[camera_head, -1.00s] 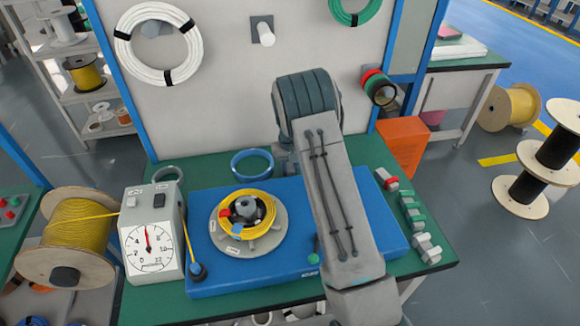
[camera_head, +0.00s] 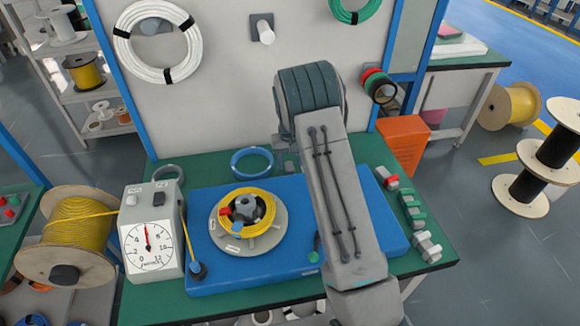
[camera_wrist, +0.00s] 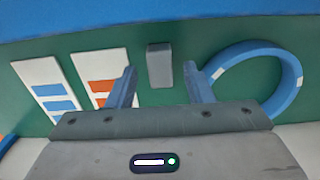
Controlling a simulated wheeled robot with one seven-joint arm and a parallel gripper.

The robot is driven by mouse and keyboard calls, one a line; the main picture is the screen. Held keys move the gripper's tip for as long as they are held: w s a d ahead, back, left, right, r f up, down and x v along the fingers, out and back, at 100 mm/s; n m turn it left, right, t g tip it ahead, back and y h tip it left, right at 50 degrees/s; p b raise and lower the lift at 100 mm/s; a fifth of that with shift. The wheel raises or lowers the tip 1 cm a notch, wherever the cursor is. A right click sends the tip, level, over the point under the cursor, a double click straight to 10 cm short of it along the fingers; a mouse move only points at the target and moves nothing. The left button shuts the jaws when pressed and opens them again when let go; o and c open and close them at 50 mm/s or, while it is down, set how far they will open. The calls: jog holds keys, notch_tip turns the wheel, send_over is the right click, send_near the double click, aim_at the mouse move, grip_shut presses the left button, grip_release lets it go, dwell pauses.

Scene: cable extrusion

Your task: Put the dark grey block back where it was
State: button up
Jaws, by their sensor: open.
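The dark grey block (camera_wrist: 159,66) stands on the green bench top (camera_wrist: 210,50) in the wrist view. My gripper (camera_wrist: 158,72) is open, with one blue finger on each side of the block in the picture and a gap to both. The fingers do not touch it; how far above it they are is hard to tell. In the head view my arm hides the block and most of my gripper.
A blue ring (camera_head: 252,162) lies close beside the block; it also shows in the wrist view (camera_wrist: 287,100). Two white cards with blue (camera_wrist: 50,88) and orange (camera_wrist: 104,75) marks lie on the other side. A blue base (camera_head: 290,262) carries a turntable (camera_head: 250,243) with yellow cable.

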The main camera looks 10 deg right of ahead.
aim_at(290, 167)
jog(key=s+r, duration=0.3)
jog(key=r, duration=0.5)
jog(key=s+r, duration=0.2)
jog(key=r, duration=0.6)
jog(key=s+r+t, duration=0.2)
jog(key=s+r, duration=0.4)
jog(key=s, duration=0.6)
jog(key=s+t, duration=0.1)
jog(key=s, duration=1.7)
jog(key=shift+s+b, duration=0.3)
